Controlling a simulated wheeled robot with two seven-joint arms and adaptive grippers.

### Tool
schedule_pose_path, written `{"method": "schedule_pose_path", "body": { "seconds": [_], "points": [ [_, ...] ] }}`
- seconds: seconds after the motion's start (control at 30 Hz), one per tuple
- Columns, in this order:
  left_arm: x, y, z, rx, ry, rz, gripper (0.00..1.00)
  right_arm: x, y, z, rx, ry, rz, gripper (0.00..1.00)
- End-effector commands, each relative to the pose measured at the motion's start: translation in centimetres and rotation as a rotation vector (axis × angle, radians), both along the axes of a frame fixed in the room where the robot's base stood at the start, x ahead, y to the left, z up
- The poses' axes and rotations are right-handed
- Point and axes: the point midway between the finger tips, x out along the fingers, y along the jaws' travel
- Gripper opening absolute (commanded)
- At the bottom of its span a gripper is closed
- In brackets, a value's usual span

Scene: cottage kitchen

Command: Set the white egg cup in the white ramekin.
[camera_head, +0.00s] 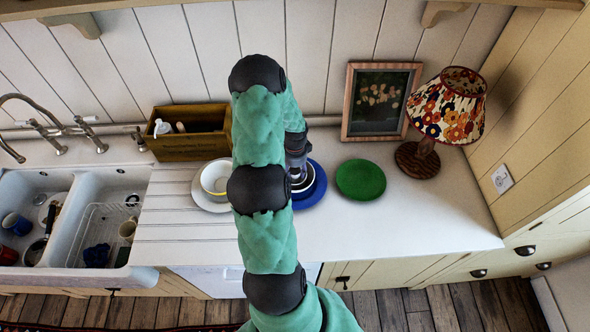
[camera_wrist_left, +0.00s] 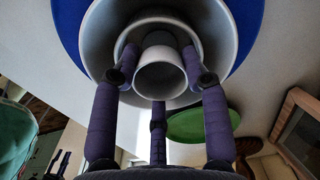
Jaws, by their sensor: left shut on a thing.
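The white egg cup (camera_wrist_left: 161,77) is in the fingers of my left gripper (camera_wrist_left: 159,62), with its mouth towards the wrist camera. Behind it in the wrist view is the round rim of the white ramekin (camera_wrist_left: 160,15). A larger pale bowl (camera_wrist_left: 100,40) surrounds both on a blue plate (camera_wrist_left: 242,35). I cannot tell whether the egg cup touches the ramekin's floor. In the head view my left gripper (camera_head: 297,168) is over the bowl on the blue plate (camera_head: 314,195), and my arm hides the egg cup. What seems to be my right gripper (camera_wrist_left: 60,163) shows small in the wrist view.
A green plate (camera_head: 361,180) lies to the right, with a picture frame (camera_head: 380,101) and a lamp (camera_head: 448,110) behind. A white bowl (camera_head: 215,178) on a plate and a wooden box (camera_head: 185,145) are left of my arm. The front right counter is clear.

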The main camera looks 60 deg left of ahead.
Motion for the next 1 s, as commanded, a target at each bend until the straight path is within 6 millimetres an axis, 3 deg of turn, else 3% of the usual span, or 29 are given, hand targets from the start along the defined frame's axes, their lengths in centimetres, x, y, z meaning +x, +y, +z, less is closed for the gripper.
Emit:
{"method": "schedule_pose_path", "body": {
  "seconds": [0.4, 0.43, 0.5, 1.0],
  "points": [
    [0.0, 0.0, -0.67, 0.0, 0.0, 0.0, 0.12, 0.0, 0.0, -0.59, 0.0, 0.0, 0.0, 0.31],
    [0.0, -0.01, -0.68, 0.0, 0.0, 0.0, 0.48, 0.0, 0.0, -0.59, 0.0, 0.0, 0.0, 0.31],
    [0.0, -0.01, -0.59, 0.0, 0.0, 0.0, 0.68, -0.01, 0.0, -0.5, 0.0, 0.0, 0.0, 0.31],
    [0.01, 0.01, -0.55, 0.001, 0.0, 0.0, 0.69, 0.0, 0.0, -0.48, 0.0, 0.0, 0.0, 0.31]
  ]
}}
